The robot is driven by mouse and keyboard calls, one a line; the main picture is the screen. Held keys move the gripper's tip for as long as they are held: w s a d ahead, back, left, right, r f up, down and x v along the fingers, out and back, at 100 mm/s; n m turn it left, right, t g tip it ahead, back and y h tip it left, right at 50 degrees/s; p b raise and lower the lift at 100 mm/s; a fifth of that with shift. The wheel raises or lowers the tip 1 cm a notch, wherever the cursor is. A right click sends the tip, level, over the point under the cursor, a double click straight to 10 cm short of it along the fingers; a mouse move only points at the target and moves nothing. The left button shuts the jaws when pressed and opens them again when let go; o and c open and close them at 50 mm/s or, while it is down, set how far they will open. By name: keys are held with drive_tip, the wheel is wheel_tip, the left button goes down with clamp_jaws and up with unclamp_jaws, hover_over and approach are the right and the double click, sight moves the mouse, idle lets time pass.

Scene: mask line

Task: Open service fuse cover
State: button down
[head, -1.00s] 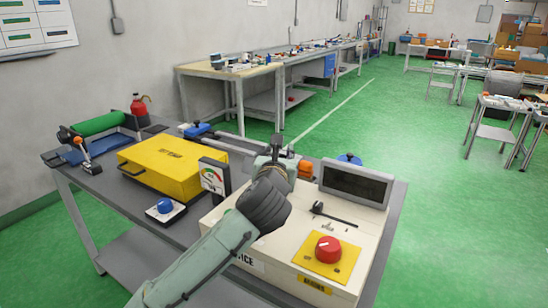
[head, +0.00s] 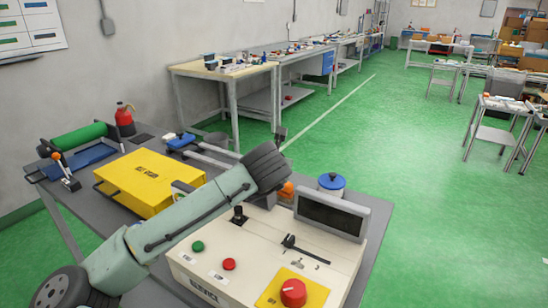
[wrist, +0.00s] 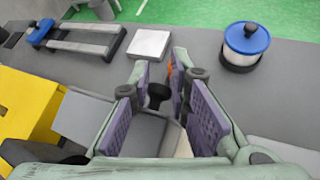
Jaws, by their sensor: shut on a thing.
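My gripper (wrist: 160,84) shows in the wrist view with purple ridged pads on both sides of a small black knob (wrist: 158,94). It is shut on this knob near the fingertips. A plain grey part (wrist: 143,132) shows below the knob between the fingers; whether it is the fuse cover I cannot tell. In the head view my forearm hides the fingers and the grip, over the back of the cream service box (head: 215,272). A black knob on a dark square base (head: 238,214) stands on that box; I cannot tell whether it is the same knob.
The box carries a green button (head: 197,246), a red button (head: 229,264), a large red knob (head: 293,291), a black lever (head: 302,248) and a dark screen (head: 330,217). A yellow case (head: 150,180) is left, a blue-lidded pot (head: 331,182) behind. A white block (wrist: 150,44) lies beyond the gripper.

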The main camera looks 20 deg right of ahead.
drive_tip(key=shift+w+d+f+g+y+p, duration=0.1)
drive_tip(key=shift+d+f+g+y+p, duration=0.05)
drive_tip(key=shift+d+f+g+y, duration=0.15)
drive_tip(key=shift+w+d+f+g+y+p, duration=0.1)
drive_tip(key=shift+f+g+p, duration=0.1)
drive_tip(key=shift+f, duration=0.15)
drive_tip(key=c, duration=1.5)
unclamp_jaws()
drive_tip(key=shift+w+a+r, duration=0.1)
drive_tip(key=shift+r, duration=0.05)
drive_tip(key=shift+s+r, duration=0.25)
drive_tip(key=v, duration=1.1)
drive_tip(key=shift+s, duration=0.15)
